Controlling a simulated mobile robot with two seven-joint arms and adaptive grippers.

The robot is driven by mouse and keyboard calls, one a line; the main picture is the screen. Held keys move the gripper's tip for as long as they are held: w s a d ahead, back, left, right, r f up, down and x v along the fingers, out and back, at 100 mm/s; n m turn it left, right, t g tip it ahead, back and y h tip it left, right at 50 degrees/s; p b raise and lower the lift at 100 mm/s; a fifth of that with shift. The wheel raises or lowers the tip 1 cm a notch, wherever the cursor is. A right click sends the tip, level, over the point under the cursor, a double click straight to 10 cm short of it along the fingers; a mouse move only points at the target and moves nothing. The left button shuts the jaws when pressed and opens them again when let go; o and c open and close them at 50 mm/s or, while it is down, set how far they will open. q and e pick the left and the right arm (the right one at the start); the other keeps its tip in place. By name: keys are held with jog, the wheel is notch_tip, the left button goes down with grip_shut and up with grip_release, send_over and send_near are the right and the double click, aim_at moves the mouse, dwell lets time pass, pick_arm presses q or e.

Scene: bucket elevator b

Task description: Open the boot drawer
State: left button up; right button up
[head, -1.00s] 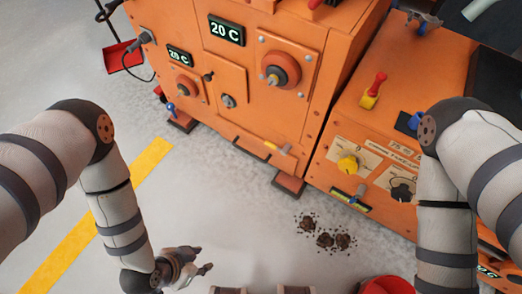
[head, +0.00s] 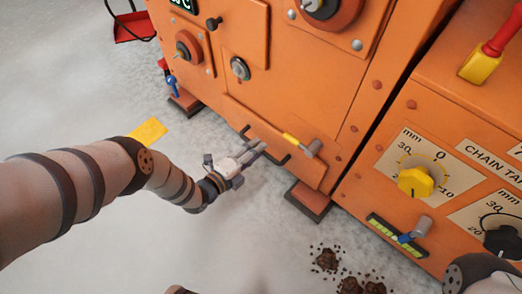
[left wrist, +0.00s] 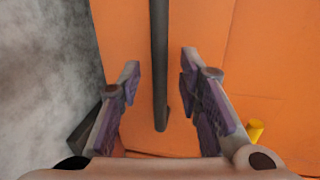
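The boot drawer (head: 290,163) is a low orange panel at the foot of the orange machine. A dark bar handle (head: 284,159) runs along its front and also shows in the left wrist view (left wrist: 159,50). My left gripper (head: 262,150) is at this handle. In the left wrist view its two fingers (left wrist: 160,85) are apart, one on each side of the bar, with gaps showing on both sides. A yellow-gripped lever (head: 292,139) with a grey end sits just right of the handle. My right gripper is out of view.
Dark soil clumps (head: 350,284) lie on the floor in front of the machine. A machine foot (head: 308,202) sticks out right of the drawer. A panel with a yellow knob (head: 415,182) stands at right. Grey floor lies open at left.

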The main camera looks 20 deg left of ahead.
pick_arm(q)
jog(key=shift+b+x, duration=0.3)
jog(key=shift+x, duration=0.75)
grip_shut()
